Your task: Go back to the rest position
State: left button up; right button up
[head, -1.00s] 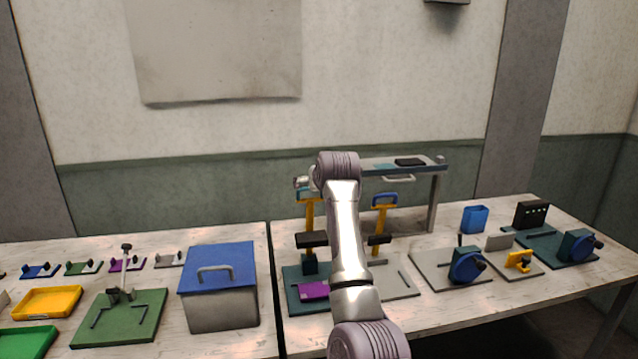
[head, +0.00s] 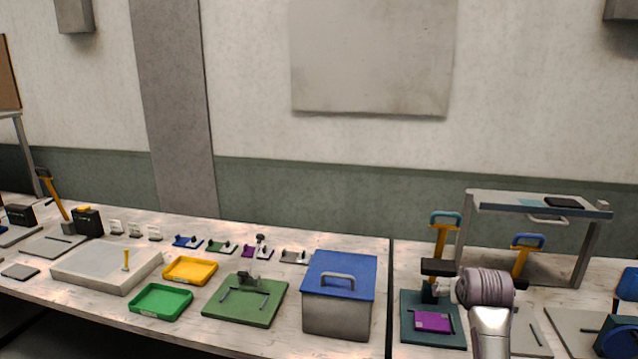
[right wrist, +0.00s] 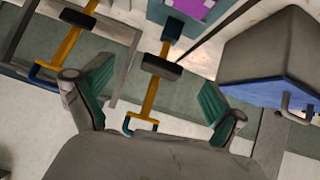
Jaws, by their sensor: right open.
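My right arm (head: 488,310) shows at the lower right of the head view, in front of the press with the teal handle (head: 445,219). My right gripper (right wrist: 157,80) is open and empty in the right wrist view, its two green-padded fingers spread wide. That view looks upside down at the two yellow-armed presses and the grey box with the blue lid. My left gripper is in no view.
The grey box with a blue lid (head: 340,275) stands left of the arm. A purple piece (head: 433,322) lies on the teal press base. Green (head: 161,301) and yellow (head: 190,270) trays lie on the left table.

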jog(key=s+a+f+n+g+y, duration=0.1)
jog(key=s+a+f+g, duration=0.15)
jog(key=s+f, duration=0.7)
jog(key=s+a+f+n+g, duration=0.1)
jog(key=s+a+f, duration=0.35)
jog(key=s, duration=0.75)
jog(key=s+a+f+n+g+y, duration=0.1)
jog(key=s+a+f, duration=0.15)
jog(key=s, duration=0.75)
jog(key=s+a+f+n+g+y, duration=0.1)
jog(key=s+a+f+g, duration=0.15)
jog(key=s, duration=0.85)
notch_tip(320, 180, down, 29)
jog(key=s+b, duration=0.2)
jog(key=s+d+f+g+b, duration=0.1)
jog(key=s+d+f+b, duration=0.1)
jog(key=s+f, duration=1.4)
jog(key=shift+d+f+g, duration=0.15)
jog(key=shift+f+g, duration=0.15)
jog(key=shift+g, duration=0.1)
